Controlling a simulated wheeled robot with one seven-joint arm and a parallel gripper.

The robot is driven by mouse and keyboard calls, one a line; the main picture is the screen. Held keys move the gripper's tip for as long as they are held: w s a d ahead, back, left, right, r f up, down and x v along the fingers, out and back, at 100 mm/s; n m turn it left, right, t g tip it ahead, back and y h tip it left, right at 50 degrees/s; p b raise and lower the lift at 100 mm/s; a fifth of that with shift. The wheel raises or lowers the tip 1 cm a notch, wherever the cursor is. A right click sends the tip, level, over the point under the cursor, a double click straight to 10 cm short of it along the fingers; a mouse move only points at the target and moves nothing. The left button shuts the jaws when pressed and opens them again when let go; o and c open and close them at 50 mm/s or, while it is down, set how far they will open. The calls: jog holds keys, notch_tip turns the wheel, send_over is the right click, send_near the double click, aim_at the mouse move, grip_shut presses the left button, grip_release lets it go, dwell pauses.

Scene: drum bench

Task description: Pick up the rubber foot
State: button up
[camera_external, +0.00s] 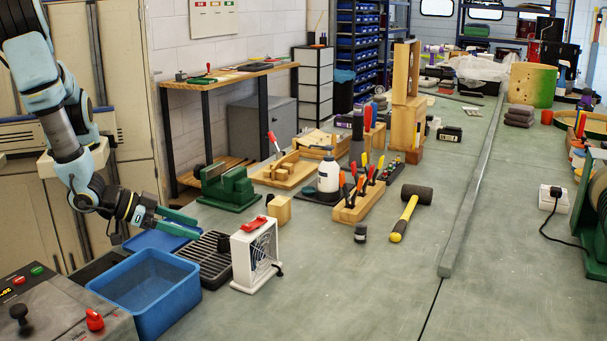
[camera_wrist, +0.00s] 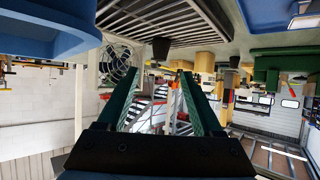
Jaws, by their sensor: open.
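My gripper (camera_external: 196,226) is open, with its green fingers held level above the blue trays at the left of the bench. In the wrist view my gripper (camera_wrist: 165,85) shows its two fingers apart, with nothing between them. A small dark cylinder (camera_external: 361,232) stands on the bench right of the white fan; it may be the rubber foot. In the upside-down wrist view, a small dark tapered piece (camera_wrist: 160,48) stands beyond the slatted tray, ahead of my fingers; I cannot tell whether it is the same piece.
A blue bin (camera_external: 147,319), a black slatted tray (camera_external: 214,262) and a white fan (camera_external: 243,262) stand near my gripper. A green vise (camera_external: 231,190), a wooden block (camera_external: 280,211), a tool rack (camera_external: 357,207) and a mallet (camera_external: 406,217) stand farther off.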

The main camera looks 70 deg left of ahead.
aim_at(223, 237)
jog(key=x, duration=0.4)
jog(key=shift+p, duration=0.35)
jog(key=shift+p+x, duration=1.4)
jog(key=shift+x, duration=1.25)
jog(key=shift+s+f, duration=0.1)
jog(key=shift+f, duration=0.05)
grip_shut()
